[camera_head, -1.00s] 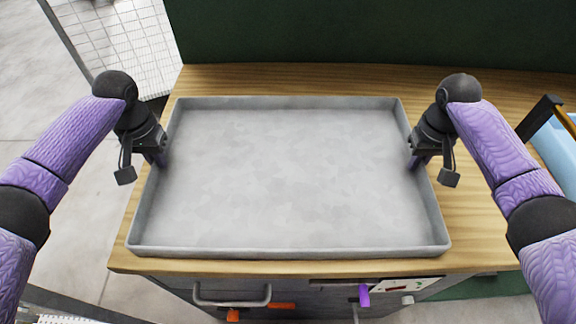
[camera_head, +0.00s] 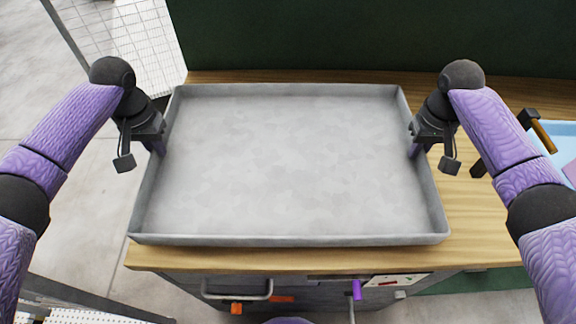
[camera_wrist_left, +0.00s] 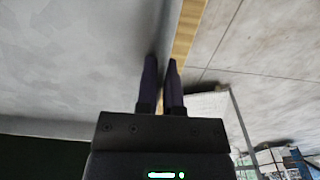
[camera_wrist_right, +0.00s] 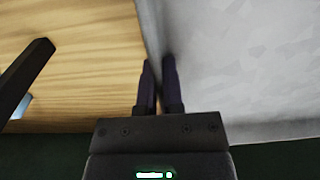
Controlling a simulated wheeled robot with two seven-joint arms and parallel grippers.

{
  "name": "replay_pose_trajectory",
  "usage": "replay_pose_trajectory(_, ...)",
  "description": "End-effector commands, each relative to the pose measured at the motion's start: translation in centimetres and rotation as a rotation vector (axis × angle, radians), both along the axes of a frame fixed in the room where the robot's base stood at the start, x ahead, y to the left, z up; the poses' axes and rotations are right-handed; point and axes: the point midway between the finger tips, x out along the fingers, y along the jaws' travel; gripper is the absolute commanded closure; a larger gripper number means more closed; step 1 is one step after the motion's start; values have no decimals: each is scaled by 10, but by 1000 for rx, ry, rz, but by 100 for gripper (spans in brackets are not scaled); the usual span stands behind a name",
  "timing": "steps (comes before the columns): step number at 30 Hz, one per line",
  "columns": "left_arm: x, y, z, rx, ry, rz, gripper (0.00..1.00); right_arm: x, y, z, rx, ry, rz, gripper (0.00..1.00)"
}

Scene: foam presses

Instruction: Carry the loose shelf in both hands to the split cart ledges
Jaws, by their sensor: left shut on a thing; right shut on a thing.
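The loose shelf (camera_head: 290,165) is a wide grey metal tray with a low rim, in the middle of the head view, over a wooden bench top. My left gripper (camera_head: 158,150) is shut on its left rim; the left wrist view shows the fingers (camera_wrist_left: 162,85) straddling that wall. My right gripper (camera_head: 416,150) is shut on its right rim; the right wrist view shows the fingers (camera_wrist_right: 160,85) on either side of the wall. The shelf looks about level and raised off the bench. I do not make out the split cart ledges for certain.
The wooden bench (camera_head: 470,215) shows behind, right and in front of the shelf. A light blue bin (camera_head: 555,145) with a dark and orange handle stands at right. A dark green panel (camera_head: 370,40) is behind. A white wire mesh (camera_head: 130,45) stands back left, with floor around it.

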Motion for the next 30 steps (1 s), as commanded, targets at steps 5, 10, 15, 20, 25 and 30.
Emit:
replay_pose_trajectory(5,0,0,-2,-1,0,0,100,0,0,-2,1,0,0,100)
replay_pose_trajectory(10,0,0,-2,-1,0,0,100,0,0,-2,1,-1,0,100)
replay_pose_trajectory(15,0,0,-1,-1,0,0,100,0,0,-1,1,-1,0,100)
replay_pose_trajectory(20,6,0,9,-1,-2,1,100,6,1,9,1,-4,0,100)
replay_pose_trajectory(25,17,0,34,-2,-4,1,100,18,0,34,1,-4,-1,100)
replay_pose_trajectory(30,28,0,56,-1,-2,1,100,28,0,56,1,-3,0,100)
